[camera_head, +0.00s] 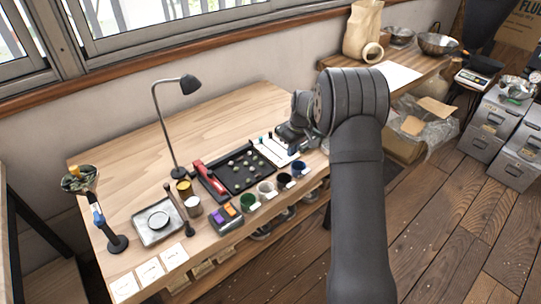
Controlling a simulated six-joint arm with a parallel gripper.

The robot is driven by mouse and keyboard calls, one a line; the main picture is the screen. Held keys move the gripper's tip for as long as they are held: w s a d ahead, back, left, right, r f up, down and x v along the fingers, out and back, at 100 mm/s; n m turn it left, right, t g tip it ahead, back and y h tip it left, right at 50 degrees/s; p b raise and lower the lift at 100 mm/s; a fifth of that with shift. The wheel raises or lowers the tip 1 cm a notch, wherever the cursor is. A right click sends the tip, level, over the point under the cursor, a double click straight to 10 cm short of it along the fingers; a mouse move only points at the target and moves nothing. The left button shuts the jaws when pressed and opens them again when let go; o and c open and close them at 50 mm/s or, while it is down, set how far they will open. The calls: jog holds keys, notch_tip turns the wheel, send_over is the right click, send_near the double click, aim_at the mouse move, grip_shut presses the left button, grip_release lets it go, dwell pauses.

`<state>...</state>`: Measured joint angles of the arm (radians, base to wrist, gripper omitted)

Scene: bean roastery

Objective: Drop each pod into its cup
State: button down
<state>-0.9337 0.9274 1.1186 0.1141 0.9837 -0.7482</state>
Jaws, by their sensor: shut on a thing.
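A black tray (231,184) lies on the wooden bench with several small pale and greenish pods (246,161) spread over it. A row of small cups stands along its front: a green cup (249,203), a whitish cup (266,190), a dark cup (284,181) and a blue cup (299,169). My gripper (291,148) is low over the bench, just right of the tray and behind the blue cup. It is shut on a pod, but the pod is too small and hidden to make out. The cups' insides are too small to read.
A red tool (211,181) is at the tray's left edge. The bench behind the tray is clear.

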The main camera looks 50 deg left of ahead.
jog(key=shift+w+d+f, duration=0.2)
jog(key=shift+w+f, duration=0.3)
jog(key=shift+f, duration=0.4)
jog(key=shift+w+d+f, duration=0.15)
jog(key=shift+w+f, duration=0.35)
jog(key=shift+f, duration=0.35)
jog(key=shift+w+d+f, duration=0.2)
jog(key=shift+w+f, duration=0.3)
jog(key=shift+f, duration=0.4)
jog(key=c, duration=1.3)
grip_release()
jog(key=shift+r, duration=0.1)
jog(key=d+r, duration=0.1)
jog(key=r, duration=1)
jog(key=d+r, duration=0.1)
jog(key=r, duration=0.5)
jog(key=shift+d, duration=0.35)
